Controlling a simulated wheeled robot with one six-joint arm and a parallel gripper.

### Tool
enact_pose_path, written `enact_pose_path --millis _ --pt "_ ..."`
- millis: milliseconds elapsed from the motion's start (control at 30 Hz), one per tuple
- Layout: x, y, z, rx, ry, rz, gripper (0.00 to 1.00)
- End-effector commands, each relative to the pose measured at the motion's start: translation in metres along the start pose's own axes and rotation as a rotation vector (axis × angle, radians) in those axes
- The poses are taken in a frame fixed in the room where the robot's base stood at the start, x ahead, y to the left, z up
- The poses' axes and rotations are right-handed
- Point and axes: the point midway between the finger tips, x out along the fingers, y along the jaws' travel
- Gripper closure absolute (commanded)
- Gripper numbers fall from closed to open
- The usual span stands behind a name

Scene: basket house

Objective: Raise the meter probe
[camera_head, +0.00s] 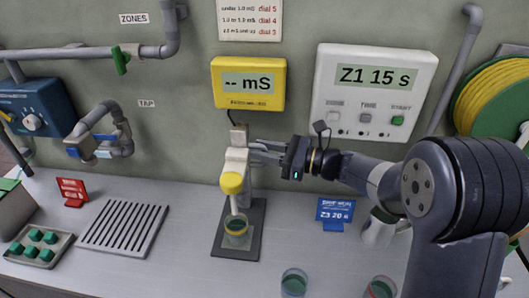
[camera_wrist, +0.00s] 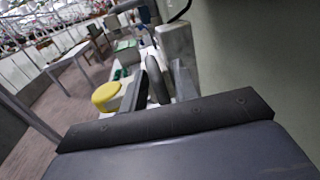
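The meter probe has a white head (camera_head: 237,160) and a yellow cap (camera_head: 231,183), on a post with a dark base plate (camera_head: 258,217). Its white tip reaches down into a small cup (camera_head: 236,231) on the plate. The yellow cap also shows in the wrist view (camera_wrist: 106,96). My gripper (camera_head: 262,153) is beside the head, at its right, with its fingers apart. In the wrist view my fingers (camera_wrist: 158,88) stand on either side of a grey rounded lever (camera_wrist: 155,80). Firm contact with it cannot be made out.
A yellow meter (camera_head: 248,83) reading "-- mS" and a white panel (camera_head: 372,92) reading "Z1 15 s" hang on the wall. Two cups (camera_head: 294,283) stand at the front edge. A blue sign (camera_head: 340,212) is right of the stand; a slotted rack (camera_head: 122,227) is left.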

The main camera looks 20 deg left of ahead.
Motion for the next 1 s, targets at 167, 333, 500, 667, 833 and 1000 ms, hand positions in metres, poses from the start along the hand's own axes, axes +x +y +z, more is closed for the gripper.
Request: enact_pose_path --millis 167,333,500,667,833,1000 --pt "0.0 0.001 -0.002 0.002 0.003 0.0 0.7" --pt "-0.007 0.0 -0.003 0.003 0.005 -0.001 0.7" --pt "-0.037 -0.001 -0.004 0.002 0.005 -0.005 0.7" --pt "-0.07 0.0 -0.003 0.001 0.004 -0.004 0.7" --pt "-0.096 0.0 -0.002 0.0 0.003 -0.002 0.7" --pt "-0.107 0.001 -0.001 0.001 0.003 0.001 0.7"
